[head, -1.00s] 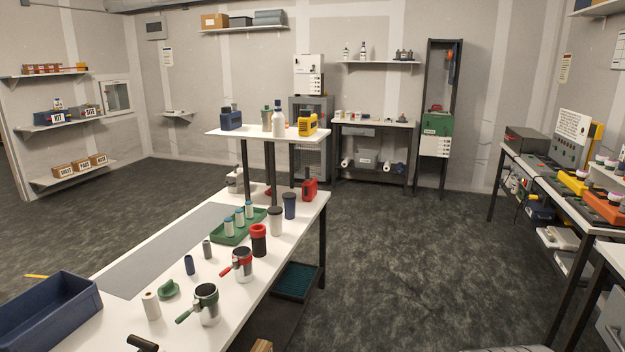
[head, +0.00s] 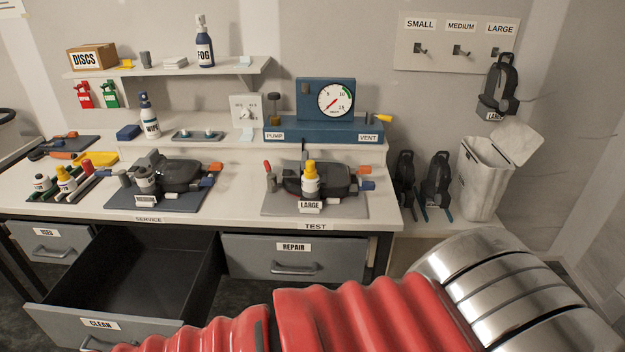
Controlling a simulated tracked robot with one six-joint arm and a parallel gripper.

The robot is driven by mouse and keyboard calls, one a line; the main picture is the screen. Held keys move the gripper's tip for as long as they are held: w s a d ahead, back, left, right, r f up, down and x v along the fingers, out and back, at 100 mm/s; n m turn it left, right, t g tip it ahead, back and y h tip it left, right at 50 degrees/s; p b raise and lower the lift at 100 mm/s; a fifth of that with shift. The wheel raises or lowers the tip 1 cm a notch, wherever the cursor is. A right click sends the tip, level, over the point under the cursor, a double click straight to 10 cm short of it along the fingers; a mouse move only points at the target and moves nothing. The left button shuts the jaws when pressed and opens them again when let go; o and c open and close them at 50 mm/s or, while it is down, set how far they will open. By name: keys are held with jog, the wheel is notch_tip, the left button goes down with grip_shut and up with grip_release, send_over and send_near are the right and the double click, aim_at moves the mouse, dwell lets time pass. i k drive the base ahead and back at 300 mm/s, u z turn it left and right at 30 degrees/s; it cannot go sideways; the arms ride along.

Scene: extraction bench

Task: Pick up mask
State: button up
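Several dark objects look like masks, and which one the task means is not clear. One dark mask-like piece (head: 182,175) lies on the dark mat over the SERVICE label. Another dark mask-like piece (head: 338,182) lies on the grey TEST mat, with a LARGE tag and a yellow-capped bottle (head: 310,180) in front of it. A dark piece with a LARGE tag (head: 497,90) hangs below the LARGE hook. Two more dark upright pieces, one (head: 404,180) and another (head: 437,182), stand right of the bench. My gripper is out of view; only my red, ribbed arm covering and metal bands show.
The CLEAN drawer (head: 95,325) is pulled open and looks empty. The REPAIR drawer (head: 293,258) is shut. A blue gauge unit (head: 325,130) stands behind the TEST mat. A white bin (head: 482,180) with its lid open stands at right. A shelf (head: 165,68) hangs above.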

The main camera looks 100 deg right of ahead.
aim_at(336, 177)
jog(key=z, duration=3.85)
jog(key=i, duration=0.25)
jog(key=u, duration=0.2)
